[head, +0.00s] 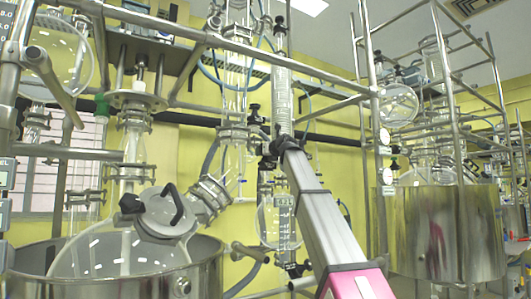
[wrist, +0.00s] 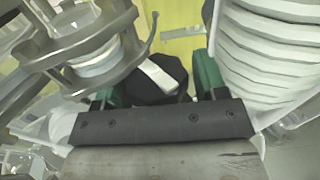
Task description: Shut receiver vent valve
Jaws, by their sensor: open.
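A black valve knob (wrist: 130,90) with a pale bar-shaped handle (wrist: 160,75) across it shows in the wrist view. My gripper (wrist: 156,86) has its two green fingertips spread apart, one on each side of the knob. The knob lies between the fingers; whether either finger touches it, I cannot tell. In the head view my arm reaches up to the glassware in the middle, and its end hides most of the valve there. A round glass receiver flask (head: 270,222) hangs behind and left of my arm.
A metal clamp and glass joint (wrist: 92,62) stand close left of the fingers, and a ribbed white hose-like part (wrist: 265,50) close right. In the head view, a steel vessel (head: 205,275) stands at lower left and another (head: 445,235) at right. Metal rods frame the glassware.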

